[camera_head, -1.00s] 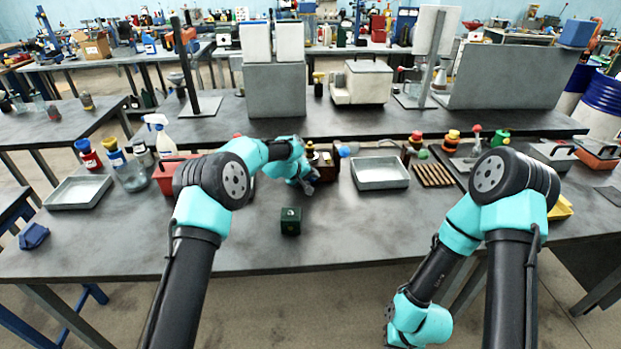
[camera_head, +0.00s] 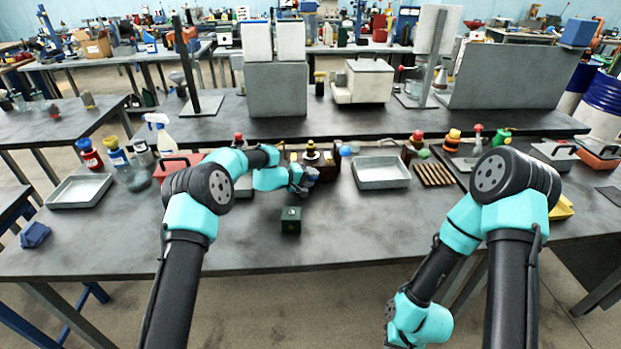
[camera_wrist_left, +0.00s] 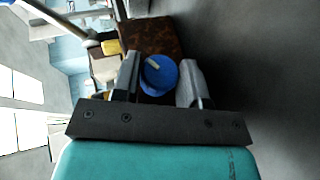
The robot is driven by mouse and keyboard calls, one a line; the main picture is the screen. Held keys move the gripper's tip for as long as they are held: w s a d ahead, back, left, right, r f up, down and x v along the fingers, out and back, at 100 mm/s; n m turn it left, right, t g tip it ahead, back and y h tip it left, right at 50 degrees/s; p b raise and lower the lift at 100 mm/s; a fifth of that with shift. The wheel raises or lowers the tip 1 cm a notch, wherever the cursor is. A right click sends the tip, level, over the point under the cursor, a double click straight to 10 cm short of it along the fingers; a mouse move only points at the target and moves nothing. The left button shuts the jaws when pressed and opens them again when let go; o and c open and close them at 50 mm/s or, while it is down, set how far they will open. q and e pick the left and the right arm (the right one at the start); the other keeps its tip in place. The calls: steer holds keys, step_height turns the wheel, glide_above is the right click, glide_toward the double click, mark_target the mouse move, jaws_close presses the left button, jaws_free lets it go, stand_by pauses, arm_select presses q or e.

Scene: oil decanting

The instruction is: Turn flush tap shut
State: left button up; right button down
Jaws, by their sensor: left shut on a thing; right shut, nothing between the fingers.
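A round blue knob (camera_wrist_left: 158,76) with a short pale mark shows in the left wrist view, in front of a rusty brown container (camera_wrist_left: 155,35). The pale mark lies slightly slanted across the top of the picture's knob. My left gripper (camera_wrist_left: 160,80) has one finger on each side of the knob and is shut on it. In the head view my left gripper (camera_head: 304,180) is at the front of the dark brown container (camera_head: 325,164), and its fingers hide most of the knob. My right arm hangs low at the right front; its fingers do not show.
A small dark green box (camera_head: 291,220) stands on the table in front of my left gripper. A metal tray (camera_head: 381,173) lies to the right of the container, and a red toolbox (camera_head: 176,165) stands behind my left arm.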

stand_by(0.3)
arm_select(q)
steer(key=o, duration=0.9)
steer(key=v, duration=1.7)
steer(key=shift+s+a+r, duration=0.1)
steer(key=shift+s+a, duration=0.05)
